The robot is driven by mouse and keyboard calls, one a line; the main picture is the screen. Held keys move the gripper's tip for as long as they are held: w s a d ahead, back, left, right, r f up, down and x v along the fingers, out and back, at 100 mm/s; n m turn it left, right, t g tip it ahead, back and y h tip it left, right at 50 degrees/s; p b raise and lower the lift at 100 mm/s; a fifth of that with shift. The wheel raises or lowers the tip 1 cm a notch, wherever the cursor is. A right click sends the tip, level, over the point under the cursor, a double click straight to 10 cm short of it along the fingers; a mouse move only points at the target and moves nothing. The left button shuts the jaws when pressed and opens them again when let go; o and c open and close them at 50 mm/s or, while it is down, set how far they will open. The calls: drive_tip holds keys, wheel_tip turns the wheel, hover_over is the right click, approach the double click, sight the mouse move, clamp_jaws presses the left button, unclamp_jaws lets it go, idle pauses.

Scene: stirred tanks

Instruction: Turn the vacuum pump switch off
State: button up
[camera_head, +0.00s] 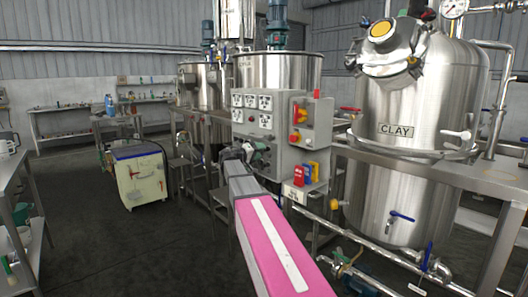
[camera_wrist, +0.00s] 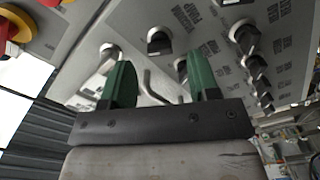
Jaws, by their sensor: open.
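A grey control panel (camera_head: 265,135) stands in front of the steel tanks and bears rows of switches on white plates. In the wrist view its face (camera_wrist: 210,35) is close and tilted, with several black rotary knobs. Print that seems to read "vacuum pump" lies beside one black knob (camera_wrist: 158,41), which I take as the vacuum pump switch; its setting is unclear. My gripper (camera_wrist: 160,78) has two green fingers, apart and empty, just short of the panel. In the head view my gripper (camera_head: 258,152) is at the panel's lower front and covers part of it.
A red and yellow switch (camera_head: 299,115) sits on a box at the panel's right. Red, blue and yellow blocks (camera_head: 305,173) hang below it. A large tank labelled CLAY (camera_head: 395,150) stands right, with pipes below. A cabinet (camera_head: 138,175) stands left; open floor lies before it.

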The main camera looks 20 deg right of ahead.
sight(267, 149)
drive_tip(key=shift+x, duration=1.9)
drive_tip(key=c, duration=0.9)
drive_tip(key=n, duration=1.1)
drive_tip(key=shift+n, duration=0.4)
